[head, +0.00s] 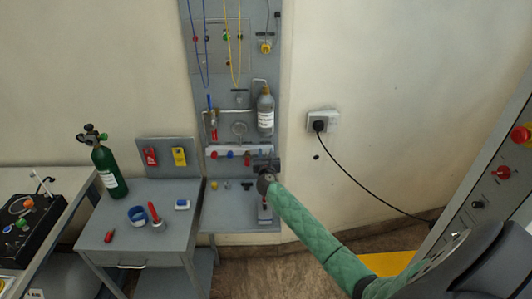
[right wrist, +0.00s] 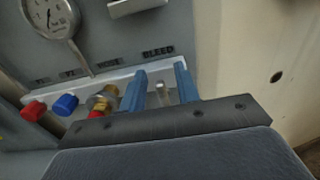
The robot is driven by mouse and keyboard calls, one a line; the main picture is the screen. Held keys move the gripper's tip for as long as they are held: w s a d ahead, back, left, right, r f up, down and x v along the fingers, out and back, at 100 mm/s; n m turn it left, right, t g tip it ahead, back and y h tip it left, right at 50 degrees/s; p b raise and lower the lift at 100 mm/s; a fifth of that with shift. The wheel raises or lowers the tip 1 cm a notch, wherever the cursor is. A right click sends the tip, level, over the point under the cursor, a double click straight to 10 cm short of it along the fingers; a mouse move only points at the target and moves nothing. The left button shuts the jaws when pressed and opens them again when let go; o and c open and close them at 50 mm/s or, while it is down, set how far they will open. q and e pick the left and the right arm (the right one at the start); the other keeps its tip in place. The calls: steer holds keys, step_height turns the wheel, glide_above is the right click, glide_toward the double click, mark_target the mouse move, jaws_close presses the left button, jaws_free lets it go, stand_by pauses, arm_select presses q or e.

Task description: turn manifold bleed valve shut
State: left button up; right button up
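The manifold (head: 222,153) is a pale bar low on the grey wall panel. In the right wrist view the manifold (right wrist: 118,77) carries a red knob, a blue knob, a brass fitting and, at its right end, a small pale bleed valve (right wrist: 162,93) under the label "BLEED". My right gripper (head: 263,163) is at the manifold's right end. In the wrist view its two blue fingers (right wrist: 160,82) stand apart on either side of the bleed valve, with a visible gap at each side. The valve's lower part is hidden by the gripper body. My left gripper is not in view.
A pressure gauge (right wrist: 50,14) sits above the manifold at left. A grey bottle (head: 265,112) hangs on the panel above my right gripper. A side table (head: 130,247) with a green cylinder (head: 108,170) stands at left.

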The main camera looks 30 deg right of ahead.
steer(key=shift+w, duration=0.1)
jaws_close()
